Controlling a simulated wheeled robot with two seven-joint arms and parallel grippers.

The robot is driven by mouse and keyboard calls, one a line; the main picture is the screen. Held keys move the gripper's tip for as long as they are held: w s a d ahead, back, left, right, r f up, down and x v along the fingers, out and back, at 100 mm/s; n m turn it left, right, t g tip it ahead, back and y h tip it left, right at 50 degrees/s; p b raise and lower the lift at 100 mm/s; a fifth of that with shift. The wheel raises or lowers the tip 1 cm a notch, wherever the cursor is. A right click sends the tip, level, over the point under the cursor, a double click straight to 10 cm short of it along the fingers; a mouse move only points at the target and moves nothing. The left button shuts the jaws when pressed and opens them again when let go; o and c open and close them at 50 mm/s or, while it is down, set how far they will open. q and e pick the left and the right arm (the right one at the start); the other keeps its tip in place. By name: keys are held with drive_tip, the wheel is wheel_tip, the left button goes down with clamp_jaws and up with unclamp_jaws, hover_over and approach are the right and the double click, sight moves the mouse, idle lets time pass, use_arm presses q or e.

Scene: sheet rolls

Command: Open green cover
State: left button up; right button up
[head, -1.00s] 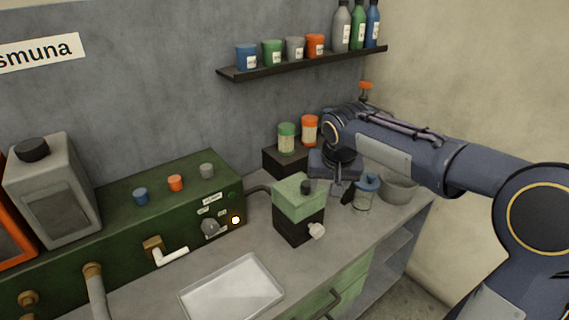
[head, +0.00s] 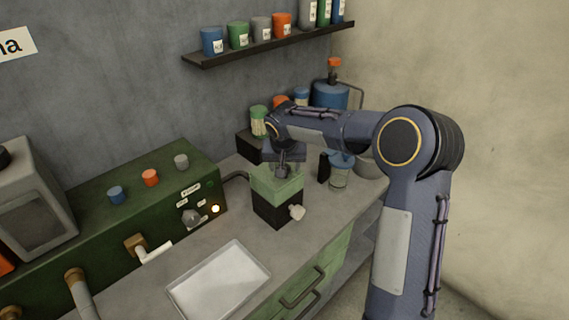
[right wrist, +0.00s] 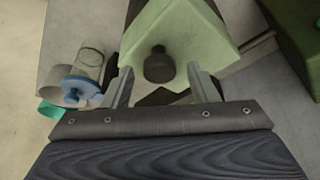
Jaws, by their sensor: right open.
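The green cover (head: 270,190) sits on top of a small black box (head: 277,211) with a white knob on its front. In the right wrist view, the green cover (right wrist: 178,35) has a dark round knob (right wrist: 158,65) on top. My right gripper (head: 283,173) is over the cover. In the right wrist view my right gripper (right wrist: 159,85) is open, with one finger on each side of the dark knob. Whether the fingers touch the knob cannot be told. In the head view the knob is largely hidden by the gripper. My left gripper is not in view.
A jar with a blue lid (head: 339,172) stands just right of the box. A green machine (head: 120,220) is on the left, with a pale tray (head: 220,283) in front. Several canisters and a blue container (head: 330,95) stand behind. A shelf (head: 265,45) hangs above.

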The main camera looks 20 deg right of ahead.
clamp_jaws()
idle(0.3)
drive_tip(key=shift+r, duration=0.1)
